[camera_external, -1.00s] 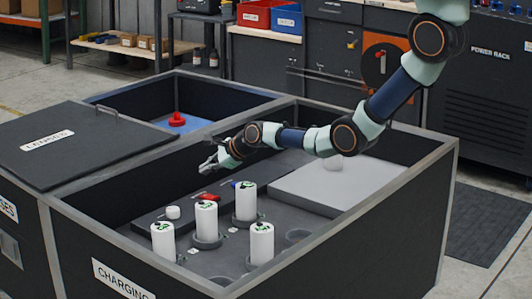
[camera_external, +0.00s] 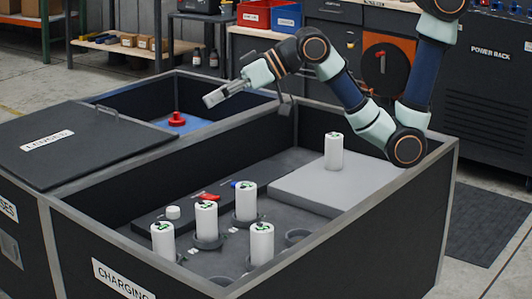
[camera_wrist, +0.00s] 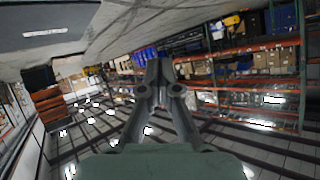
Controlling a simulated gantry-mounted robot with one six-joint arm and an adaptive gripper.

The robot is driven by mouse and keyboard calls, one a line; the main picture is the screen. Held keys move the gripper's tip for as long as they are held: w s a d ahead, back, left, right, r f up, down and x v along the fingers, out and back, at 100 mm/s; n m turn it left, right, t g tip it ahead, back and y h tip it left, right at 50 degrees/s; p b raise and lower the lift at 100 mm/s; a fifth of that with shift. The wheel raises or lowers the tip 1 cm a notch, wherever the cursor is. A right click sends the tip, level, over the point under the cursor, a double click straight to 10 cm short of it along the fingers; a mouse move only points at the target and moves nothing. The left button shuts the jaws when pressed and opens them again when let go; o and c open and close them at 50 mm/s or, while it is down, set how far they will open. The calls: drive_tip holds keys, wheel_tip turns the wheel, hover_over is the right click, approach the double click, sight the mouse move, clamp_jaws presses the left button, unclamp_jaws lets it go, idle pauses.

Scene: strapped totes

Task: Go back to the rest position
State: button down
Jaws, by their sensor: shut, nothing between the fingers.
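The charging tote (camera_external: 220,279) is open. Several white cylinders stand upright in it: a front-left one (camera_external: 163,241), a middle one (camera_external: 206,222), a back one (camera_external: 246,203) and a front-right one (camera_external: 261,244). Another white cylinder (camera_external: 334,152) stands upright on the raised grey platform (camera_external: 310,190) at the right.
A dark strip in the tote bears a white knob (camera_external: 173,212), a red piece (camera_external: 206,197) and a blue piece. Air above the totes is free.

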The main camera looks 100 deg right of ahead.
drive_tip(key=s+a+r+n, duration=0.3)
drive_tip(key=s+a+r, duration=0.1)
wheel_tip(320, 180, up, 38)
drive_tip(key=p, duration=3.8)
drive_tip(key=shift+s+d+y, duration=0.15)
drive_tip(key=shift+d+y, duration=0.05)
drive_tip(key=shift+y, duration=0.1)
drive_tip(key=shift+f, duration=0.1)
